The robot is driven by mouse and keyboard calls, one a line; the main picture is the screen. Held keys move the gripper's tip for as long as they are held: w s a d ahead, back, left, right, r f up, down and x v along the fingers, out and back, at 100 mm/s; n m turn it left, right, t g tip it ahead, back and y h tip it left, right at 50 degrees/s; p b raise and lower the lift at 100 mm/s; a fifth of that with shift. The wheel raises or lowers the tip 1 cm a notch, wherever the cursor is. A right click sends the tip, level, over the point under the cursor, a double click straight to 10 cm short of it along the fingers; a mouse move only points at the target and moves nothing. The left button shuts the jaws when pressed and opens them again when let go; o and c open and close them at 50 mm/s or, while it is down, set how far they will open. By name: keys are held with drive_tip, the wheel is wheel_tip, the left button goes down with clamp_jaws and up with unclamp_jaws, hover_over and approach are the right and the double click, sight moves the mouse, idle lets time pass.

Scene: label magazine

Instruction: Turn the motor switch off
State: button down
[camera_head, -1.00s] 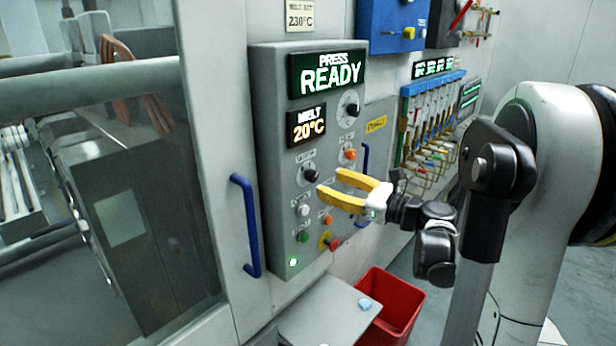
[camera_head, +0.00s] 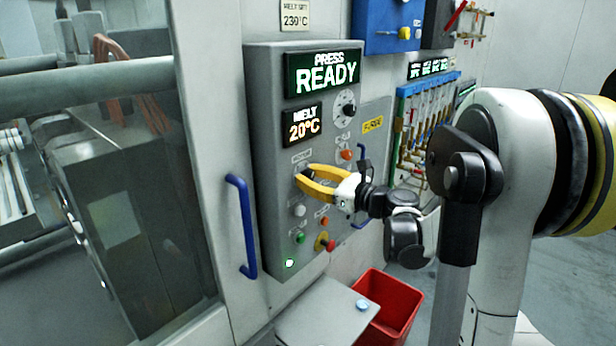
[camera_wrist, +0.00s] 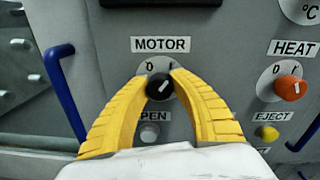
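The motor switch (camera_wrist: 160,87) is a round black knob under the MOTOR label on the grey control panel. Its white pointer line slants to the upper right, toward the I mark; the 0 mark is at upper left. My gripper (camera_wrist: 160,77) has its two yellow fingers bent inward, with the tips against the left and right sides of the knob. In the head view, my gripper (camera_head: 304,173) reaches the panel (camera_head: 270,215) from the right and mostly covers the motor switch.
The orange HEAT knob (camera_wrist: 290,88) is right of the motor switch. A blue handle (camera_head: 242,226) stands left of the panel; a red bin (camera_head: 392,305) is below.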

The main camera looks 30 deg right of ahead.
drive_tip(key=shift+n, duration=0.4)
drive_tip(key=n, duration=1.2)
drive_tip(key=shift+n+b, duration=0.4)
idle(0.4)
drive_tip(key=c, duration=1.1)
unclamp_jaws()
drive_tip(key=shift+a, duration=0.1)
drive_tip(key=shift+o, duration=0.2)
drive_tip(key=shift+s+h, duration=0.1)
drive_tip(key=shift+h, duration=0.3)
